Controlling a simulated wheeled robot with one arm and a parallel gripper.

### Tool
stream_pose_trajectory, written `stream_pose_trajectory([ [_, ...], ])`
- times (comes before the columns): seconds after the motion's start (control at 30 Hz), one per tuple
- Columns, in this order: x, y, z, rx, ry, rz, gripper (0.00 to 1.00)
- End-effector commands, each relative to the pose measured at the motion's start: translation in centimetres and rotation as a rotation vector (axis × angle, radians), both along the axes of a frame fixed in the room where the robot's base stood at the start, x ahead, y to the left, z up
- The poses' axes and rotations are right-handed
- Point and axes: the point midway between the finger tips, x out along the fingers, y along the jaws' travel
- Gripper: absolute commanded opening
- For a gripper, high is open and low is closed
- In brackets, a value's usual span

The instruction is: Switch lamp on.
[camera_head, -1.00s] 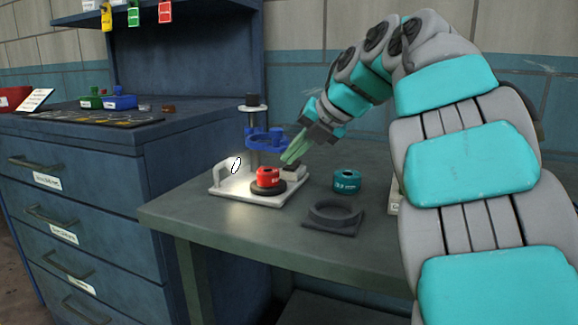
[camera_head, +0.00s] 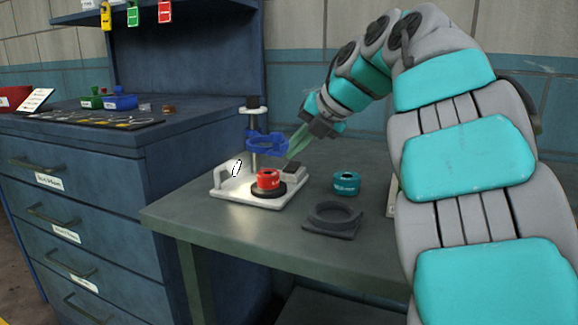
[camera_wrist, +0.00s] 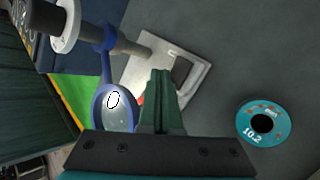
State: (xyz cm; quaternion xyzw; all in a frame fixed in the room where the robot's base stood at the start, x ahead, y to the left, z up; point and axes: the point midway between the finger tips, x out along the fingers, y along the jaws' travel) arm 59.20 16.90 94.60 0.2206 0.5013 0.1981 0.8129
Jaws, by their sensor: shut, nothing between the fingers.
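The lamp stand has a white base plate (camera_head: 225,191), an upright post and a blue ring holder (camera_head: 265,145). A small block with a dark top (camera_head: 294,167), which looks like a switch, sits at the base's back right corner. It shows in the wrist view as a dark rectangle (camera_wrist: 182,72). My gripper (camera_head: 290,155) is shut and empty, its green fingertips just above and left of that block, apparently apart from it. The fingers (camera_wrist: 161,72) point towards the base in the wrist view. A red drum (camera_head: 268,179) sits on a dark round pad on the base.
A teal drum (camera_head: 346,183) and a dark ring-shaped holder (camera_head: 333,217) stand on the grey-green table (camera_head: 250,232), right of the base. A blue drawer cabinet (camera_head: 110,215) is at the left. The table front is clear.

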Motion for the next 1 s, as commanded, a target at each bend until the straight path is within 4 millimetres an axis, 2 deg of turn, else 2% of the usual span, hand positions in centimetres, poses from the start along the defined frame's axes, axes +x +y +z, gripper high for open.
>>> stream_pose_trajectory([
  [0.53, 0.5, -0.2, 4.4, -0.001, -0.001, 0.001, 0.00],
  [1.0, 0.8, 0.1, 5.3, 0.029, -0.013, -0.004, 0.00],
])
